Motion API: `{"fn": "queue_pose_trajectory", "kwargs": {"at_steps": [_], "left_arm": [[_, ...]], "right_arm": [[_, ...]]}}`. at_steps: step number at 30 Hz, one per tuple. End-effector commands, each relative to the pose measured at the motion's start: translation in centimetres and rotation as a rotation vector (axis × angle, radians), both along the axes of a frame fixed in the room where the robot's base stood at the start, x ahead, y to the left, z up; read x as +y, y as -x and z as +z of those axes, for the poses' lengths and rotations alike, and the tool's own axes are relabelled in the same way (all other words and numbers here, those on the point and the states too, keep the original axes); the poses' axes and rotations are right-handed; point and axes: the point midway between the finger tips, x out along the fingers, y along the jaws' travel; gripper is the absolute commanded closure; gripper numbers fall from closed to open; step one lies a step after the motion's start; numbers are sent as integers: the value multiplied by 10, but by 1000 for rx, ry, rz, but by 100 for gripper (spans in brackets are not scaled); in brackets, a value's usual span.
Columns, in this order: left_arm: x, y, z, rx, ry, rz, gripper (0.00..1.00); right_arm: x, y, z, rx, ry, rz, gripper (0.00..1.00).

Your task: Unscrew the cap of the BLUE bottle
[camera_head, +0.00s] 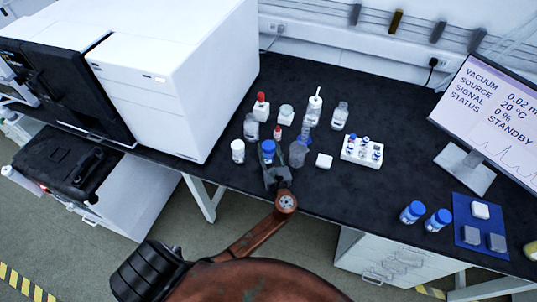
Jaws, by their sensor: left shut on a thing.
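My left gripper (271,163) reaches over the front edge of the black bench from below. It is shut on a small bottle with a blue cap (268,146). The cap shows at the fingertips, and most of the bottle below it is hidden by the gripper. I cannot tell from here whether the fingers sit on the cap or just under it. The bottle looks roughly upright. My right gripper is not in view.
A white vial rack (362,152) is to the right. Two blue-capped bottles (412,212) (438,220) stand near a blue mat (466,209).

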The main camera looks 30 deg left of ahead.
Motion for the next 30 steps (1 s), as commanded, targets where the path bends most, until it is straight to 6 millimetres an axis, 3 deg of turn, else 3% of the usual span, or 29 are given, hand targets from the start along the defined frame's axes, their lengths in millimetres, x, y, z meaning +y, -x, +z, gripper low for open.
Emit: {"fn": "queue_pose_trajectory", "kwargs": {"at_steps": [9,14,19,27,30], "left_arm": [[0,0,1,-1,0,0,94],[0,0,11,-4,1,0,94],[0,0,37,-6,3,0,94],[-38,32,94,-7,6,-1,94],[-57,49,104,-2,4,-1,94]], "right_arm": [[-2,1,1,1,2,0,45],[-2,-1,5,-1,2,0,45],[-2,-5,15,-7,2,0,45],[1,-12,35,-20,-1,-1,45],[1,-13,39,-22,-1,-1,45]]}}
